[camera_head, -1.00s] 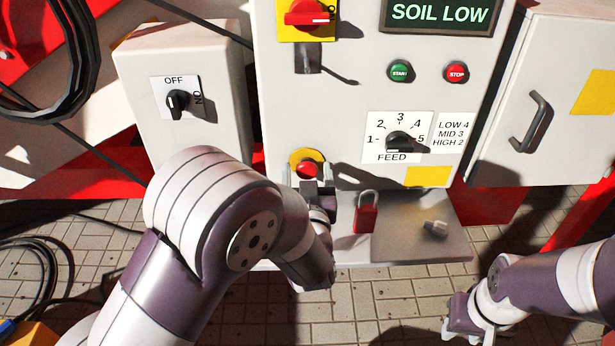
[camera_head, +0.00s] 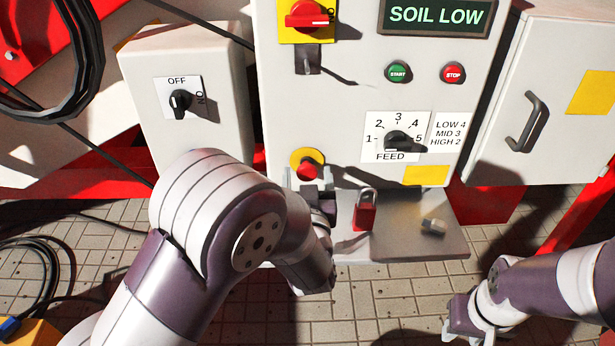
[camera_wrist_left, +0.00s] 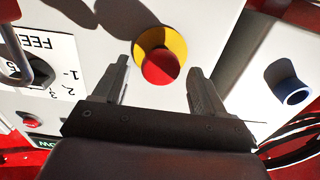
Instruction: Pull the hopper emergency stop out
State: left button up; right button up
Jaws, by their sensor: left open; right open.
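The hopper emergency stop is a red mushroom button (camera_head: 307,168) on a yellow disc, low on the left of the white control panel (camera_head: 350,120). In the left wrist view the red button (camera_wrist_left: 160,67) lies ahead of and between the open fingers of my left gripper (camera_wrist_left: 157,85), with nothing held. In the head view my left gripper (camera_head: 311,188) is just below the button, partly hidden by its own wrist. The gap between fingers and button looks clear. My right gripper (camera_head: 463,322) is open and empty at the lower right, away from the panel.
A shelf (camera_head: 400,240) under the panel carries a red padlock (camera_head: 365,212) and a small metal piece (camera_head: 433,226), right of my left gripper. The feed knob (camera_head: 400,141), start button (camera_head: 398,72) and stop button (camera_head: 453,73) are above. A grey switch box (camera_head: 190,110) stands left.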

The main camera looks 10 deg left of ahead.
pick_arm(q)
jog(key=shift+s, duration=0.1)
jog(key=p+v, duration=0.3)
jog(key=v, duration=0.9)
jog(key=shift+s, duration=0.25)
jog(key=shift+d, duration=0.1)
